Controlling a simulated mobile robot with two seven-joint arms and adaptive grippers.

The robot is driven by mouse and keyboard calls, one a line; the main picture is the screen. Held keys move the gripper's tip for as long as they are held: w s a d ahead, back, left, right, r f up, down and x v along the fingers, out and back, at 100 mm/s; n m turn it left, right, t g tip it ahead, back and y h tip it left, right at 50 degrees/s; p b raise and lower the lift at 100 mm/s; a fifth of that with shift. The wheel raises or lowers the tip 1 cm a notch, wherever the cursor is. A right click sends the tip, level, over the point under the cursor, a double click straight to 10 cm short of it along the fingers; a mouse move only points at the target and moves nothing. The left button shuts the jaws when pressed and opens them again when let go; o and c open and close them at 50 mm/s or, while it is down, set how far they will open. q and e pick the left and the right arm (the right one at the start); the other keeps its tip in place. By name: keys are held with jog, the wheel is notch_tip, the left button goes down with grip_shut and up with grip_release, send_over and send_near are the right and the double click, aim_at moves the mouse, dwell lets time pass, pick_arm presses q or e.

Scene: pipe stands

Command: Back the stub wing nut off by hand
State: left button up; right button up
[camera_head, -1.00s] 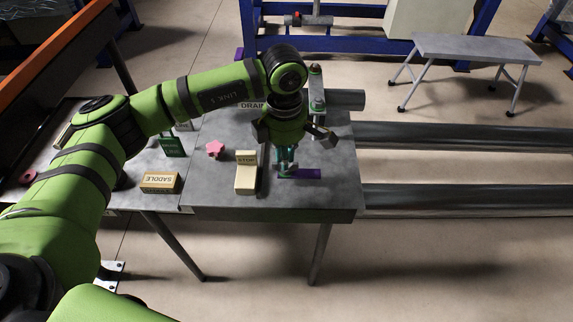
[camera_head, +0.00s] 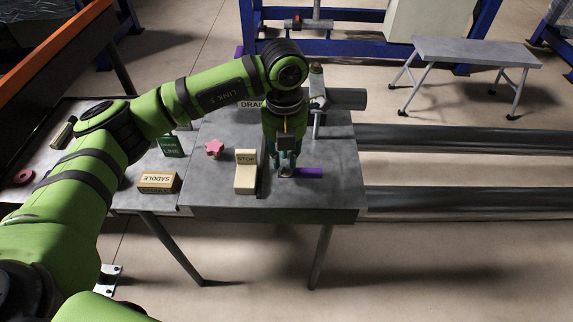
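My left gripper (camera_head: 285,169) points straight down over the right part of the grey bench, near its front. Its fingertips are low, beside the left end of a flat purple piece (camera_head: 309,173). I cannot make out a wing nut: whatever lies at the fingertips is small and hidden by the fingers. I cannot tell whether the fingers are shut on anything. A horizontal grey pipe stub (camera_head: 348,98) shows at the bench's back right, with an upright fitting (camera_head: 317,88) just left of it. My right gripper is not in view.
Left of the gripper stand a cream STOP block (camera_head: 245,175) and a pink star-shaped knob (camera_head: 214,148). The bare bench top (camera_head: 335,150) is clear at the right.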

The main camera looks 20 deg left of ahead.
aim_at(286, 161)
pick_arm(q)
jog(key=shift+d+r, duration=0.1)
jog(key=shift+d, duration=0.05)
jog(key=shift+r+p, duration=0.3)
jog(key=shift+r, duration=0.25)
notch_tip(286, 161, up, 4)
jog(key=shift+r+p, duration=0.1)
jog(key=shift+p, duration=0.95)
jog(key=shift+r, duration=0.35)
